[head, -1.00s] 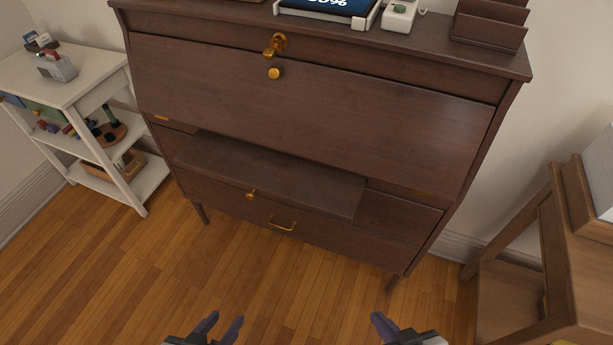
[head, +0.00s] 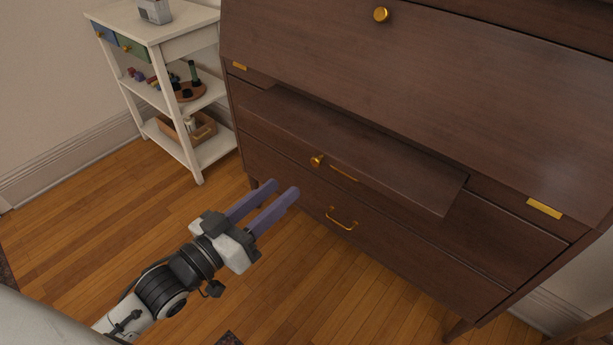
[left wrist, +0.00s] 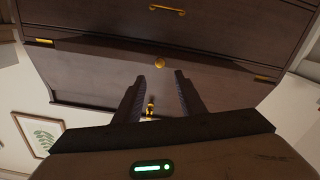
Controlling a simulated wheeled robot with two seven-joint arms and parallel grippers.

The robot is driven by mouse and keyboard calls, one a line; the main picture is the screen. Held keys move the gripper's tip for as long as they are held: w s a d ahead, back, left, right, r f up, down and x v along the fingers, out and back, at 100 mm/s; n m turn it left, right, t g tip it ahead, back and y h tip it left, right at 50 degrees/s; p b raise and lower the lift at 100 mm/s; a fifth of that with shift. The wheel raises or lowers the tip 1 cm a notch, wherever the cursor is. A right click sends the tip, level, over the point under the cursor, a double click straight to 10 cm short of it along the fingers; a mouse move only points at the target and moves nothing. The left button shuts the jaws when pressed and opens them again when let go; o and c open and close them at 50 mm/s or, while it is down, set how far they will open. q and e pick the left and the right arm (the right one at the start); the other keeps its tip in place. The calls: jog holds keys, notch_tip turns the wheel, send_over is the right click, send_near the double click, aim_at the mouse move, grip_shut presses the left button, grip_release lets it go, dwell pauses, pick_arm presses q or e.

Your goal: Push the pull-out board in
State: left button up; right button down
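The pull-out board (head: 350,147) is a dark brown slab sticking out of the dark wooden desk, below its slanted front panel (head: 400,85). A brass knob (head: 317,160) shows at the board's front edge. My left gripper (head: 286,187) is in front of the desk, left of and below the knob in the picture, apart from the board. Its two purple-grey fingers are spread with nothing between them. The left wrist view shows the fingers (left wrist: 158,78) apart, facing the desk, with a brass knob (left wrist: 159,62) beyond. My right gripper is out of view.
A drawer with a brass handle (head: 342,219) lies under the board. A white shelf unit (head: 165,95) with small items stands left of the desk. Wooden floor (head: 90,210) is clear in front. A framed leaf picture (left wrist: 38,133) shows in the left wrist view.

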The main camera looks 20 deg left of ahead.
aim_at(314, 163)
pick_arm(q)
jog(key=b+x, duration=0.1)
jog(key=x, duration=0.8)
jog(key=shift+f, duration=0.1)
grip_shut()
